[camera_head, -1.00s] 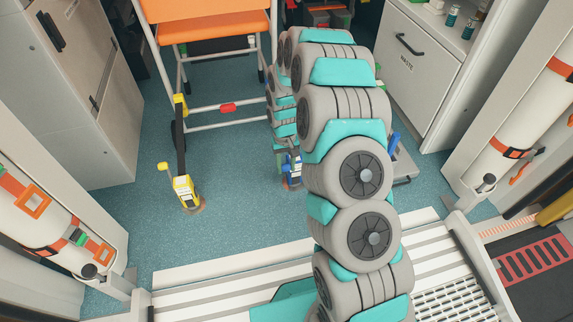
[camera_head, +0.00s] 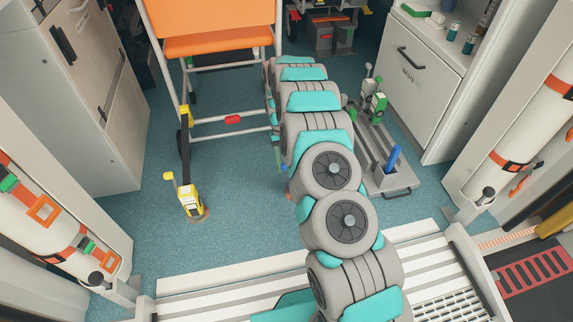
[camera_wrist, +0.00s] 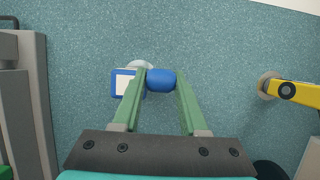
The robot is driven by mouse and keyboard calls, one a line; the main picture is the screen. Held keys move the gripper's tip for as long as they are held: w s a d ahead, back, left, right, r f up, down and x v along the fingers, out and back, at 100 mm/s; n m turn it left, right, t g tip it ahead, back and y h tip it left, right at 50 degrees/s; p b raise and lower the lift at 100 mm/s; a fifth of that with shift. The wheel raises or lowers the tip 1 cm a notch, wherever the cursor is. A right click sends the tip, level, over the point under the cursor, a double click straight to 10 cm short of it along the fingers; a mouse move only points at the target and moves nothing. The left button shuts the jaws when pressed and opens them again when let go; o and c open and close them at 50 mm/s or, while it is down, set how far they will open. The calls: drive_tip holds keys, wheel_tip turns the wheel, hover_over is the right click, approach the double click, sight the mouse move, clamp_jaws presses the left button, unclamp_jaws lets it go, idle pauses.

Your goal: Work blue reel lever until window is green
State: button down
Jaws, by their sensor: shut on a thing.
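In the wrist view, the blue reel (camera_wrist: 118,92) sits on the floor left of my fingertips, partly hidden by the left finger. Its framed window face looks pale or white, with no green visible. The blue lever's rounded end (camera_wrist: 161,80) is between the two green fingers of my gripper (camera_wrist: 161,76), which is shut on it. A pale round part shows just behind the left fingertip. In the head view, my arm hides the blue reel and most of the gripper.
A yellow reel (camera_head: 191,201) with a strap stands left, near the orange chair (camera_head: 217,32). A grey tray (camera_head: 396,181) with a blue upright handle (camera_head: 394,158) and a green device (camera_head: 377,105) lies right of my arm. Open floor lies between the yellow reel and my arm.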

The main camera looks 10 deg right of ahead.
drive_tip(key=shift+w, duration=0.9)
drive_tip(key=shift+c, duration=2.2)
unclamp_jaws()
drive_tip(key=shift+r, duration=0.1)
drive_tip(key=v, duration=0.7)
drive_tip(key=shift+r+p, duration=0.35)
drive_tip(key=shift+r, duration=0.05)
